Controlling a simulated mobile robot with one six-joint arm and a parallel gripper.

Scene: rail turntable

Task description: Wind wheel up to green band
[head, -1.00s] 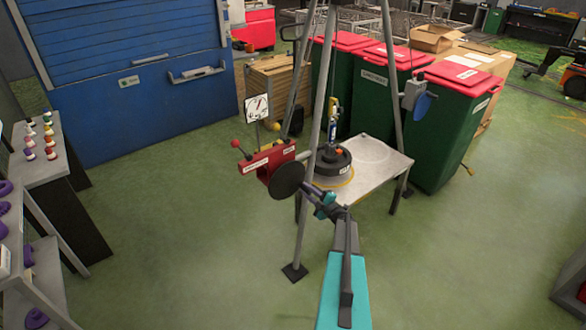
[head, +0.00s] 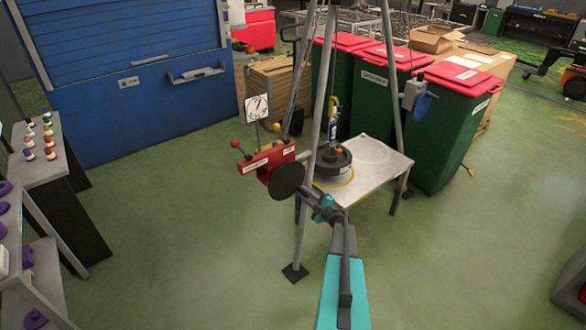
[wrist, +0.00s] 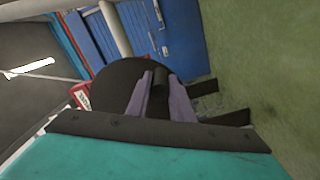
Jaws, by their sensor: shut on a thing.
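The wheel (head: 287,180) is a dark round disc on the red winch frame (head: 262,164) at the tripod's near side. It also shows in the wrist view (wrist: 115,88), just beyond my gripper. My gripper (wrist: 158,82) is shut on a dark handle (wrist: 159,98) at the wheel's face; the head view shows my gripper (head: 306,192) at the wheel's right edge. A white dial (head: 257,107) with a needle stands above the winch; its green band is too small to make out. A black round weight (head: 333,158) hangs or rests at the table under the hook; I cannot tell which.
Tripod legs (head: 303,240) stand close beside my arm. A grey table (head: 380,160) is behind the wheel, with green bins (head: 445,130) beyond. A shelf (head: 45,165) with small items is at left. The green floor in front is clear.

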